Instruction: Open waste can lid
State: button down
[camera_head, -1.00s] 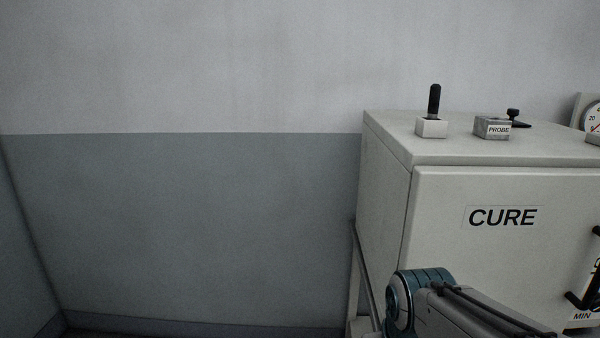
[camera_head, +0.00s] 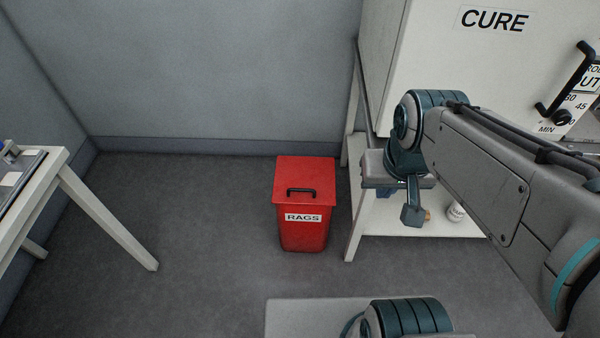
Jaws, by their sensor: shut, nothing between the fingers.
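The waste can (camera_head: 303,228) is a red bin with a white RAGS label, standing upright on the floor left of the cabinet stand. Its red lid (camera_head: 305,174) lies down flat over the top. A black handle (camera_head: 301,191) sits near the lid's front edge. My gripper (camera_head: 412,216) points down to the right of the can, apart from it. It is shut and empty. My arm hides part of the stand and cabinet behind it.
The white CURE cabinet (camera_head: 440,50) stands on a frame with a lower shelf (camera_head: 385,220), which holds a small white container (camera_head: 456,212). A white table (camera_head: 75,190) stands at the left. The floor (camera_head: 200,220) between table and can is clear.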

aim_at(299, 180)
jog(key=k, duration=0.15)
jog(key=z, duration=1.35)
jog(key=i, duration=0.85)
jog(key=u, duration=1.95)
